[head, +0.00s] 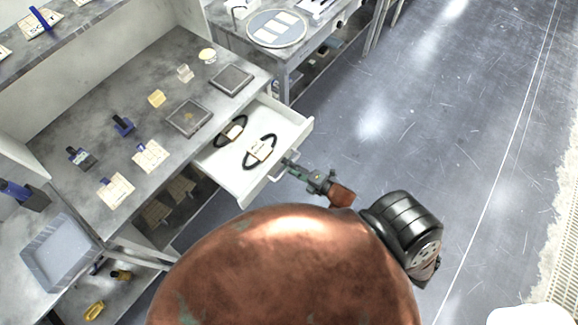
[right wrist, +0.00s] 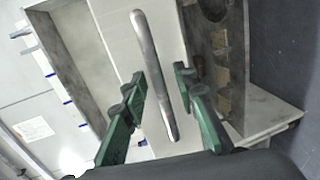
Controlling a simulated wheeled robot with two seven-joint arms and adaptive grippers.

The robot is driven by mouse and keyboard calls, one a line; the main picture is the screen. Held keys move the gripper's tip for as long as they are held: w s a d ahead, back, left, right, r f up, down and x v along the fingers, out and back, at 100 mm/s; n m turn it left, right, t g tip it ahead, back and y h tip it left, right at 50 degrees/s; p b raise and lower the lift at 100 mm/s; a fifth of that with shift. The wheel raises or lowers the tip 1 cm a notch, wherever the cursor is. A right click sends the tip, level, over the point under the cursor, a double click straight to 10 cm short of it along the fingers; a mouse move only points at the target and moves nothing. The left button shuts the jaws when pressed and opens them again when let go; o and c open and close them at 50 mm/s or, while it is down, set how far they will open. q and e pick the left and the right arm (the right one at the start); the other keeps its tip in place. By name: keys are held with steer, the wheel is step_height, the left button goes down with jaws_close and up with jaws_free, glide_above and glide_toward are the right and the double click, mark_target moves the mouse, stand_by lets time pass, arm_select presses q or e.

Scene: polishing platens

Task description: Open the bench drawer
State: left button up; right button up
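The white bench drawer (head: 228,172) is pulled out from under the grey bench in the head view. Two black loop-shaped items with pale tags lie in it. Its metal handle (right wrist: 155,75) is a long bar on the drawer front in the right wrist view. My right gripper (head: 290,164) is at the drawer front beside the handle. In the right wrist view its green fingers (right wrist: 160,82) are spread on either side of the bar, with gaps visible between. Contact with the bar does not show. My left gripper is not in view.
The bench top (head: 110,155) holds dark square plates (head: 188,117), small blocks and cards. A grey tray (head: 62,252) is at the lower left. Another table with a round platen (head: 277,28) stands behind. The floor (head: 430,120) to the right is clear.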

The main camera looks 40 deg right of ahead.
steer(key=shift+s, duration=0.2)
steer(key=v, duration=1.1)
steer(key=shift+s+d, duration=0.2)
steer(key=shift+s, duration=0.1)
steer(key=shift+r, duration=0.1)
steer(key=s+d+f+m+g+h+b, duration=0.1)
steer(key=s+d+f+m+g+h, duration=0.2)
steer(key=f, duration=0.6)
steer(key=s+f+m+g, duration=0.1)
steer(key=s+f+m, duration=0.25)
steer(key=f, duration=0.65)
steer(key=s+d+f+m+g+h+b, duration=0.1)
steer(key=s+d+f+m+g+h, duration=0.1)
steer(key=f+m, duration=0.5)
steer(key=s+a+f+m+g, duration=0.3)
steer(key=s+f+g, duration=0.1)
steer(key=s+f, duration=0.5)
steer(key=s+a+f+m+g+b, duration=0.1)
steer(key=s+a+f+m+g, duration=0.2)
steer(key=s+f, duration=0.7)
steer(key=shift+s+f+m+g, duration=0.25)
steer(key=shift+s+m+g, duration=0.15)
steer(key=shift+s, duration=0.5)
